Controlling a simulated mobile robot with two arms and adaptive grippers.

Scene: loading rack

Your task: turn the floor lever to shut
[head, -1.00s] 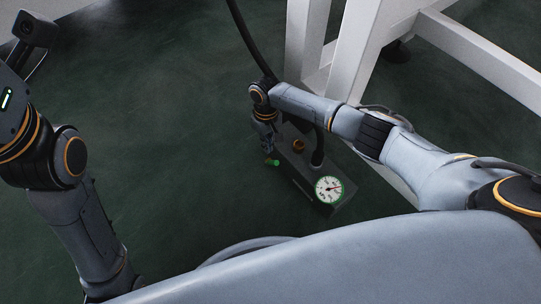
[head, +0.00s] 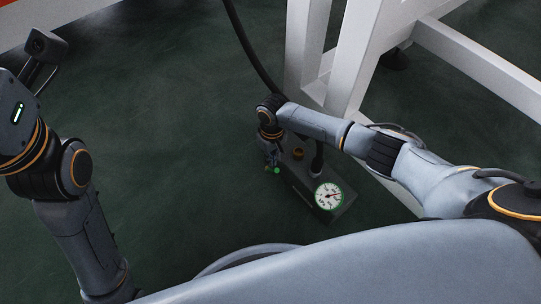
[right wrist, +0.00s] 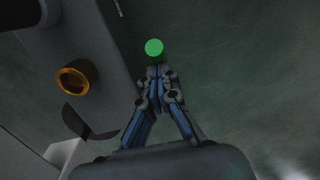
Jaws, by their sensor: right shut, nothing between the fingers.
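The floor lever shows only as a green tip (head: 277,170) beside a dark box on the floor in the head view. In the right wrist view the round green tip (right wrist: 153,47) is just beyond my right fingertips. The rest of the lever is hidden or too dark to make out. My right gripper (right wrist: 155,74) is shut with nothing between its fingers and points at the green tip. I cannot tell whether they touch. In the head view the right gripper (head: 272,164) hangs down beside the box, small and dark. My left gripper is out of view.
The dark box (head: 307,188) carries a round dial gauge (head: 328,196) and a brass fitting (head: 298,153). A black hose (head: 250,50) runs behind it. A white frame leg (head: 355,60) stands close by on the right. The floor to the left is clear.

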